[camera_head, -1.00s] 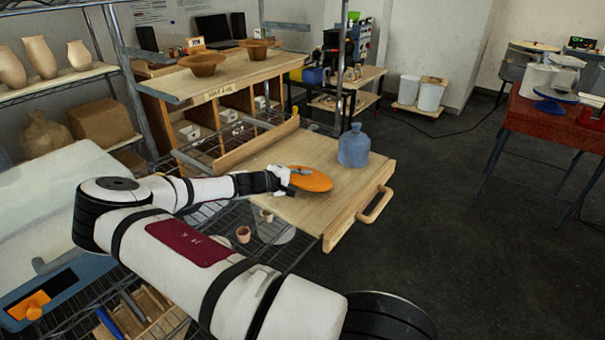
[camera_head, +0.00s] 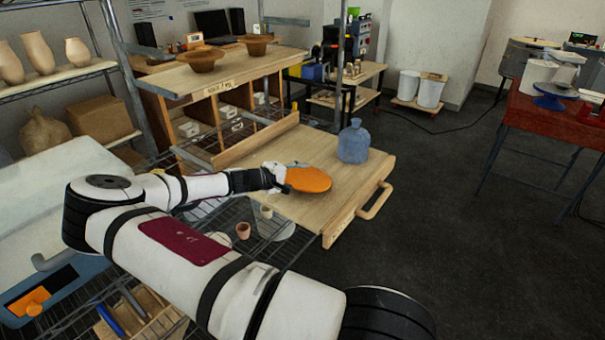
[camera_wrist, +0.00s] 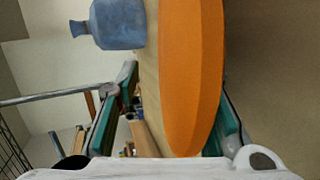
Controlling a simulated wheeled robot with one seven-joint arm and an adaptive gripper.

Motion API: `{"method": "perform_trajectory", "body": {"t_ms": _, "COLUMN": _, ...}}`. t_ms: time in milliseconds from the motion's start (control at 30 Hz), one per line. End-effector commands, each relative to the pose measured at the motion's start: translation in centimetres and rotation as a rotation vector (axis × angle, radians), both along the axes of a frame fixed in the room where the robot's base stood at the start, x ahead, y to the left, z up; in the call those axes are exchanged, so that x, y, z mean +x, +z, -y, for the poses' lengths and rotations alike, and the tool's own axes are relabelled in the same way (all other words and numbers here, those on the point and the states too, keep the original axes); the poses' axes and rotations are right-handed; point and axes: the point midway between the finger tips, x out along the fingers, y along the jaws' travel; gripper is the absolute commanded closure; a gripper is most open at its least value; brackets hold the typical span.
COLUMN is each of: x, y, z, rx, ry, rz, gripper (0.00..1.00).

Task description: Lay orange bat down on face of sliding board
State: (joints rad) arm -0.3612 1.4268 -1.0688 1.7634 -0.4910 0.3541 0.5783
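The orange bat (camera_head: 309,180) is a flat disc over the middle of the wooden sliding board (camera_head: 350,192), near its left side. It looks nearly flat; whether its whole underside touches the board is unclear. My gripper (camera_head: 279,175) is at the bat's left edge. In the wrist view my gripper (camera_wrist: 178,88) has its green-padded fingers spread wide. The bat (camera_wrist: 190,75) lies between them, close to the right finger and clear of the left one. The right finger is partly hidden beside the bat.
A blue bottle (camera_head: 353,142) stands on the board behind the bat; it also shows in the wrist view (camera_wrist: 118,24). The board has a front handle (camera_head: 375,202). Small pots (camera_head: 243,231) sit on the wire rack below. A cubby shelf with bowls (camera_head: 203,61) stands behind.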

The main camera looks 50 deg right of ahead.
Motion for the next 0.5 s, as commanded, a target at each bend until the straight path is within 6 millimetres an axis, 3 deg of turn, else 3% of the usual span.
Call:
{"method": "perform_trajectory", "body": {"t_ms": 300, "x": 0.8, "y": 2.2, "z": -6.1, "rx": 0.001, "ry": 0.004, "rz": 0.001, "gripper": 0.65}}
{"method": "perform_trajectory", "body": {"t_ms": 500, "x": 1.1, "y": 3.2, "z": -8.8, "rx": 0.000, "ry": 0.001, "rz": 0.000, "gripper": 0.65}}
